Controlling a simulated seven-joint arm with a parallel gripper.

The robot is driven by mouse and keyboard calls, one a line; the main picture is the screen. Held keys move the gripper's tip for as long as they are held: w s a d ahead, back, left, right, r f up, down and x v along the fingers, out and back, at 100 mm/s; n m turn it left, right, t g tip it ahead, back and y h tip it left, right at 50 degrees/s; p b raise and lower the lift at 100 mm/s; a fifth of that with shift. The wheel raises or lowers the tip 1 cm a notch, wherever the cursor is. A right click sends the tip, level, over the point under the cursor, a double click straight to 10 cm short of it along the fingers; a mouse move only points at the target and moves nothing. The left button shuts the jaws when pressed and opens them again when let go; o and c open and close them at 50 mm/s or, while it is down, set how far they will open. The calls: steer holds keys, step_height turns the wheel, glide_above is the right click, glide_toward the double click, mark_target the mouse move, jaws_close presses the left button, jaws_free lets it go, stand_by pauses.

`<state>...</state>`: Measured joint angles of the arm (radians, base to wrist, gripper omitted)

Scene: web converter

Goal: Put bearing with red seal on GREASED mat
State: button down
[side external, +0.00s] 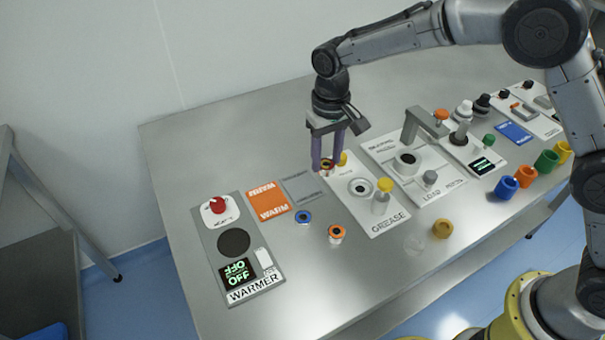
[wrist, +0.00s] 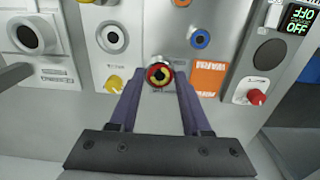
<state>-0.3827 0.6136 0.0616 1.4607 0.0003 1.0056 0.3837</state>
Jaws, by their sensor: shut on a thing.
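The bearing with the red seal (wrist: 158,75) has a red ring, a yellowish inner ring and a dark centre. In the wrist view it sits between the fingertips of my gripper (wrist: 158,80), which is shut on it. In the side view my gripper (side external: 327,164) points down and holds the bearing above the table, near the back of the grease plate. A grey mat (side external: 302,189) lies just left of the gripper, beside the orange WARM mat (side external: 267,200). The grey mat's lettering is too small to read. In the wrist view the bearing and fingers hide much of that area.
The GREASE plate (side external: 372,212) carries a ring seat and yellow-topped parts. A blue-sealed bearing (side external: 303,217) and an orange-ringed bearing (side external: 336,233) stand in front of the mats. The WARMER panel (side external: 270,284) is at left. A press (side external: 420,122) and coloured cups (side external: 507,187) are at right.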

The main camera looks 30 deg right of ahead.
steer(key=w+f, duration=0.2)
steer(key=w+a+f, duration=0.1)
steer(key=w+f, duration=0.1)
steer(key=w+a+f, duration=0.1)
steer(key=w+f, duration=0.1)
steer(key=shift+w+a+f, duration=0.1)
steer(key=shift+a+f, duration=0.1)
steer(key=shift+f, duration=1.65)
steer(key=shift+f, duration=0.15)
steer(key=shift+c, duration=1.8)
jaws_free()
step_height(320, 180, up, 12)
steer(key=shift+r, duration=0.2)
